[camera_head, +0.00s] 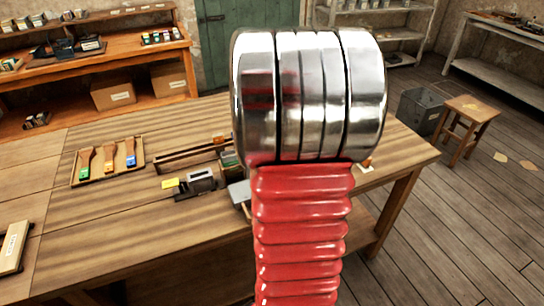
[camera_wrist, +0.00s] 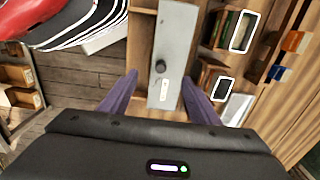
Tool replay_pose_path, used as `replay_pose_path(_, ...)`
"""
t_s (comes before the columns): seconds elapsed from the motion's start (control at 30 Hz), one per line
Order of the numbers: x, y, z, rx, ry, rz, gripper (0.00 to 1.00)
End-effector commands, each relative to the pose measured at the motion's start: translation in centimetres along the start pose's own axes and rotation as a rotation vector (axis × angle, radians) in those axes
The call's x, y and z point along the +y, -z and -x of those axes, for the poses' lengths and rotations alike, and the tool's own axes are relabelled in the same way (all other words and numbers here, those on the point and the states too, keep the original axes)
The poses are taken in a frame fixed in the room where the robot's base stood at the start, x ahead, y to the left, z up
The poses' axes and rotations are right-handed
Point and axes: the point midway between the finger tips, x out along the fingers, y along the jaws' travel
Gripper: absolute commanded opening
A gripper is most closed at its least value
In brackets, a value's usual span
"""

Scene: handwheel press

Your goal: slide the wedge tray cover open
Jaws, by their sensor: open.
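A grey flat cover (camera_wrist: 175,35) shows at the centre of the wrist view. It has a dark round knob (camera_wrist: 161,66) and a small white label below it. I take it to be the wedge tray cover. My gripper (camera_wrist: 158,76) is open, with its two purple fingers on either side of the knob and a gap to it on both sides. Whether the fingers have come down to the knob's height I cannot tell. In the head view my arm hides the gripper and most of this area; a small grey piece (camera_head: 240,192) shows beside the arm.
The wooden bench (camera_head: 110,235) carries a tray (camera_head: 75,180) of several coloured-tipped tools, a dark metal device (camera_head: 200,184) and a yellow block (camera_head: 170,183). Open-topped wooden compartments (camera_wrist: 205,72) lie right of the cover. A stool (camera_head: 472,108) stands on the floor at right.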

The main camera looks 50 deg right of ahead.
Motion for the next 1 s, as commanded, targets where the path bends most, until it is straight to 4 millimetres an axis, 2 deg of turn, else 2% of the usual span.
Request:
replay_pose_path(0.4,0.1,-0.1,-7.0,-0.002,-0.004,0.002,0.56)
replay_pose_path(0.5,0.1,-0.1,-8.1,-0.001,-0.002,0.002,0.56)
replay_pose_path(0.87,0.3,-0.1,-9.2,-0.002,-0.01,0.002,0.56)
replay_pose_path(0.9,0.3,-0.1,-9.2,-0.002,-0.011,0.002,0.51)
replay_pose_path(1.0,0.4,-0.1,-9.2,-0.002,-0.011,0.002,0.43)
